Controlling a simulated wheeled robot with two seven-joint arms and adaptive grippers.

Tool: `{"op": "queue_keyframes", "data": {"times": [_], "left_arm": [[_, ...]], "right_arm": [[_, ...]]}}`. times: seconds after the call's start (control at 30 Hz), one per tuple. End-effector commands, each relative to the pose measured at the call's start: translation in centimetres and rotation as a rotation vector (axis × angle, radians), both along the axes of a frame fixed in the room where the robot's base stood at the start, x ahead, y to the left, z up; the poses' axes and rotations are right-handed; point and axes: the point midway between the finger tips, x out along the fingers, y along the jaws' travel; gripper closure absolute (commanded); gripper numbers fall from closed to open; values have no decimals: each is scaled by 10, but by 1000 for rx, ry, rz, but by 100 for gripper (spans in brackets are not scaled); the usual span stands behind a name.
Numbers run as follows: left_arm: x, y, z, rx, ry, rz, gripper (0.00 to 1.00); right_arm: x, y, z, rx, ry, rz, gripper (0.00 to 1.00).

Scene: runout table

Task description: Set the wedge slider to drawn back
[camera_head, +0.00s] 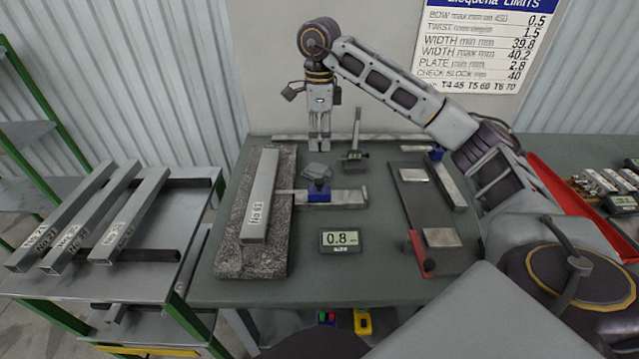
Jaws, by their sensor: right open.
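My left gripper is not in view.
A display reading 0.8 (339,241) lies in front of the strip. A square-like tool (354,156) stands behind it. Several tubes rest on the left rack (150,280). The table front is clear.

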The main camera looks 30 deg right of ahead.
Motion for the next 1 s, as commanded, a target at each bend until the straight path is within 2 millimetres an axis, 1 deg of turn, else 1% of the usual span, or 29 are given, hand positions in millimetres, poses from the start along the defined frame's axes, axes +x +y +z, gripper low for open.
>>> {"op": "queue_keyframes", "data": {"times": [0.2, 0.33, 0.47, 0.67, 0.83, 1.0], "left_arm": [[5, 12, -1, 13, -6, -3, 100], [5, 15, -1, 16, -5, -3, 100], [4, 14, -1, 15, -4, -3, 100], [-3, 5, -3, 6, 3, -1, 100], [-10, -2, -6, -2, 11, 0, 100], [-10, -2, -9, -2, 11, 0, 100]], "right_arm": [[0, 0, -2, 1, -1, 0, 52], [0, 0, -2, 1, -1, 0, 52], [0, 0, -2, 0, 0, 0, 52], [0, 0, -6, 1, 1, 0, 52], [0, 0, -15, 0, 1, 1, 52], [0, 0, -27, 0, 2, 1, 52]]}}
